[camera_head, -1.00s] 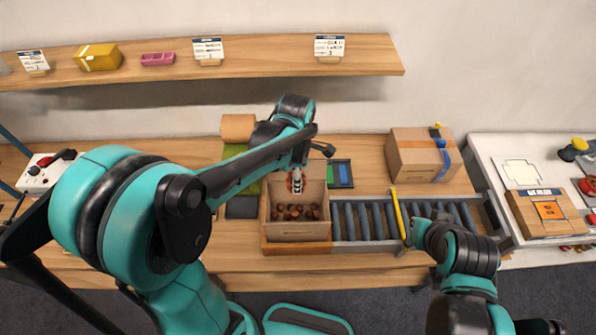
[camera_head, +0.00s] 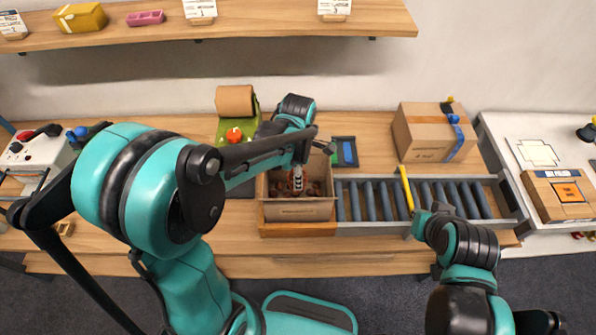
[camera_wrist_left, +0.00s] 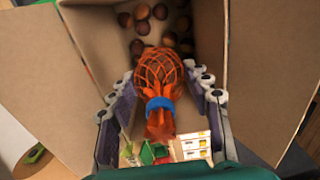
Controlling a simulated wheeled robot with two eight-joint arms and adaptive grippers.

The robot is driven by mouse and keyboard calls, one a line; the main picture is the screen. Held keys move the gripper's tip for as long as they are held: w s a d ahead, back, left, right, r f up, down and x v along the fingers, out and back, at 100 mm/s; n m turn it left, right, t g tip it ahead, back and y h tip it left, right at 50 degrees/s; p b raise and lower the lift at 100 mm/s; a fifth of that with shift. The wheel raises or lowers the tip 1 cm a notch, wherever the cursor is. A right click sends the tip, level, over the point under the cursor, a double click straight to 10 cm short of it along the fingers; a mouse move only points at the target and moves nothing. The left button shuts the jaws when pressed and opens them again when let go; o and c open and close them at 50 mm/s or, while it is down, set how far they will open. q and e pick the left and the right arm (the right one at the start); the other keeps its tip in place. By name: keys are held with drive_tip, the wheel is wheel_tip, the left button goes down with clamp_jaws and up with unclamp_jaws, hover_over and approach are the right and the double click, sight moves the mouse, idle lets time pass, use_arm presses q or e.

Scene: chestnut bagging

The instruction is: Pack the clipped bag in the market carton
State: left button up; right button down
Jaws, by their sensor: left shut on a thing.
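The clipped bag (camera_wrist_left: 158,75) is an orange net bag of chestnuts with a blue clip (camera_wrist_left: 160,104) round its neck. My left gripper (camera_wrist_left: 161,108) is shut on the bag's neck, with one finger on each side. The open market carton (camera_head: 298,209) stands at the near left end of the roller conveyor. The bag hangs inside the carton, above loose brown chestnuts (camera_wrist_left: 142,27) on its floor; whether it touches them I cannot tell. My right gripper (camera_head: 418,225) is low at the conveyor's front edge, and its fingers are not clear.
A roller conveyor (camera_head: 375,200) with a yellow bar (camera_head: 406,188) runs right of the carton. A closed carton with blue tape (camera_head: 425,135) stands behind it. A blue-and-dark tray (camera_head: 345,152) lies behind the open carton. An orange item (camera_head: 234,135) sits on a green thing at left.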

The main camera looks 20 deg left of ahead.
use_arm(q)
drive_tip(key=shift+f+b, duration=3.15)
drive_tip(key=shift+f, duration=0.95)
drive_tip(key=o, duration=1.4)
drive_tip(key=shift+c, duration=0.2)
drive_tip(key=shift+r, duration=0.1)
drive_tip(key=shift+r+p, duration=4.95)
drive_tip(key=shift+r, duration=1.45)
drive_tip(key=shift+r, duration=0.1)
